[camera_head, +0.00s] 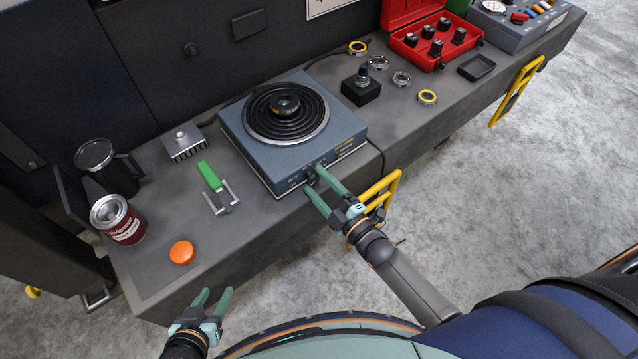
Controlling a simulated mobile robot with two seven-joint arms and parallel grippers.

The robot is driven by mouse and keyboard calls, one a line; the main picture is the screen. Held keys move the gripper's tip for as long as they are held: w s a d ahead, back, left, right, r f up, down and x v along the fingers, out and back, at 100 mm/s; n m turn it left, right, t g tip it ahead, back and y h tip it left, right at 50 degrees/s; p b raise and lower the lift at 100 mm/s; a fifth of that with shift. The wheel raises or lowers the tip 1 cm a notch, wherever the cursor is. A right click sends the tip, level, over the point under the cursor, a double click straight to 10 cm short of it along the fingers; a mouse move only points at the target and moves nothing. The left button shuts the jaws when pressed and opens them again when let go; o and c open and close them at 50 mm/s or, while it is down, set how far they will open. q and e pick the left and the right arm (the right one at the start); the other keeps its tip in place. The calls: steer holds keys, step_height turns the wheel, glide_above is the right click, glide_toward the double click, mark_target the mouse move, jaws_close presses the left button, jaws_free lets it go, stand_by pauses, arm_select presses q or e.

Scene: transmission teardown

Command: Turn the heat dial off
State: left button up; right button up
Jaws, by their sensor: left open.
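The hot plate (246,150) is a blue-grey box with a black coil on top, standing on the workbench. Its small dark heat dial (310,177) is on the front face, partly hidden by my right gripper. My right gripper (313,179) has its fingers spread, with the tips at the front face, one on each side of the dial. I cannot tell whether either finger touches the dial. The dial's marking is too small to read. My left gripper (216,293) is open and empty, in front of the bench at the lower left.
A green-handled puller (210,178), an orange puck (182,252), a red can (122,224) and a dark mug (112,170) are left of the hot plate. A finned metal block (183,145) is behind them. A yellow bench handle (381,190) is close to my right gripper.

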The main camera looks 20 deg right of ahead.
steer(key=v, duration=1.2)
steer(key=shift+s+p, duration=0.25)
steer(key=shift+p, duration=0.1)
steer(key=shift+d, duration=0.1)
